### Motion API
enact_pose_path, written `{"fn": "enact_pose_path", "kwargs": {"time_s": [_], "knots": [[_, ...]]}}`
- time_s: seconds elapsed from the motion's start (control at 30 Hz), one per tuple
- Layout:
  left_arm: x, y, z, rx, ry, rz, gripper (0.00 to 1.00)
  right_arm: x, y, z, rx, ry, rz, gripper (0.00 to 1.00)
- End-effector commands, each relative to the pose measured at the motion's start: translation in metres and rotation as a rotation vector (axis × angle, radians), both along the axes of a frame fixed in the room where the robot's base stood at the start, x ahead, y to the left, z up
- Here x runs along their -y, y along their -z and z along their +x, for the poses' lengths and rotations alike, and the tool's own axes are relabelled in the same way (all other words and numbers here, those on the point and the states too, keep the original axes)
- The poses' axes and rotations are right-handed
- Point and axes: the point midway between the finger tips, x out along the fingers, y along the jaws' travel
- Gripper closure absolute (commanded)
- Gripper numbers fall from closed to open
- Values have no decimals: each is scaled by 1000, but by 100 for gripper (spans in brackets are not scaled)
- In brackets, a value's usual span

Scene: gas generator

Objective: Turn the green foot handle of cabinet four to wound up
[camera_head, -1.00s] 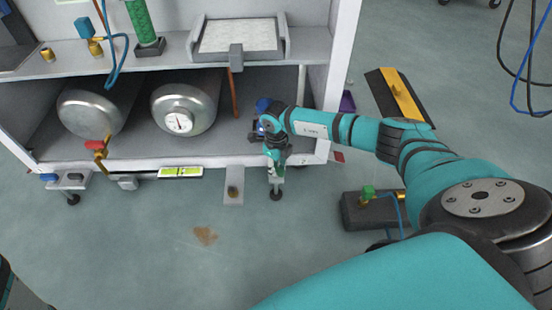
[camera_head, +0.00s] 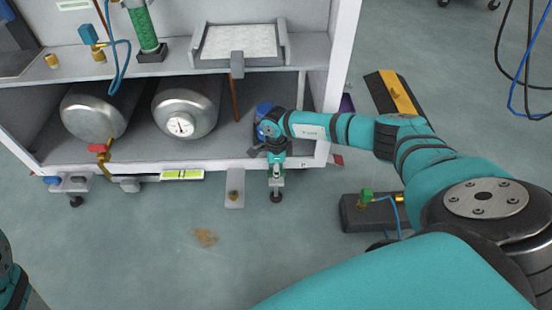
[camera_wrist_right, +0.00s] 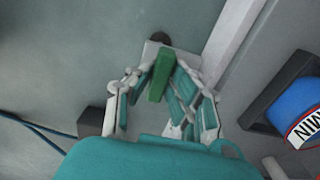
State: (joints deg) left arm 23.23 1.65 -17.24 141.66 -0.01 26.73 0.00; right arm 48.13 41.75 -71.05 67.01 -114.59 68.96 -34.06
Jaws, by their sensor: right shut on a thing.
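The green foot handle (camera_wrist_right: 157,80) shows in the right wrist view as a narrow green bar, between the fingers of my right gripper (camera_wrist_right: 163,70). The fingers are shut on it. In the head view my right gripper (camera_head: 277,170) is at the cabinet's front right lower corner, above a foot with a dark round pad (camera_head: 276,197). The gripper mostly hides the handle there. The cabinet (camera_head: 215,168) has an open lower bay. My left gripper is not in view.
Two metal tanks (camera_head: 186,108) lie in the bay, one with a gauge. A blue round object (camera_wrist_right: 300,108) sits close beside my right gripper. A dark block with a green knob (camera_head: 367,195) is on the floor to the right.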

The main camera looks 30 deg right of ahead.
Motion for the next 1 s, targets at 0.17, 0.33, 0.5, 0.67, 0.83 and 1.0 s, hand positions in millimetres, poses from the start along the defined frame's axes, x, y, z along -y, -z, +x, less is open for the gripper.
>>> {"fn": "enact_pose_path", "kwargs": {"time_s": [0.17,0.33,0.5,0.67,0.83,1.0], "knots": [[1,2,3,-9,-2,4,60,0,1,-1,-2,-14,-1,100],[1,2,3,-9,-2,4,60,0,1,-1,-2,-14,-1,100],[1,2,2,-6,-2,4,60,0,1,-1,-2,-14,-2,75],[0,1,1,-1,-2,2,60,0,1,-1,-1,-13,-2,60],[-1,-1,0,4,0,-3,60,0,0,0,-1,-12,-1,60],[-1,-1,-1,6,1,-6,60,0,-9,1,3,-12,1,60]]}}
